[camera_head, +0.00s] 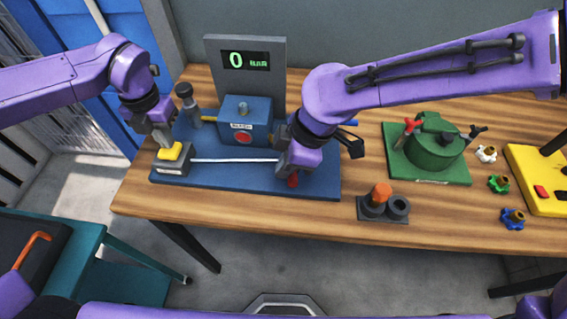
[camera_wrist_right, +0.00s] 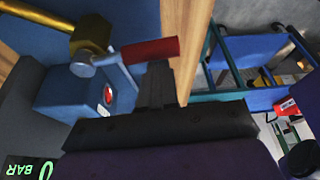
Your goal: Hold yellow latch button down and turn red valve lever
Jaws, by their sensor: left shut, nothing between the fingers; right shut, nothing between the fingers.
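The yellow latch button (camera_head: 170,152) sits on a grey block at the left end of the blue base plate (camera_head: 235,181). My left gripper (camera_head: 164,138) is shut and points down at the button from above; I cannot tell whether it presses it. The red valve lever (camera_head: 293,181) shows just below my right gripper (camera_head: 284,170), which hides most of the valve. In the right wrist view the red lever handle (camera_wrist_right: 150,50) lies beside the shut fingers (camera_wrist_right: 155,85), with nothing held between them. Contact with the lever is unclear.
The display (camera_head: 246,60) reads 0 BAR. A green pot (camera_head: 434,145), an orange-topped fitting (camera_head: 380,194) and small coloured knobs (camera_head: 498,184) stand to the right.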

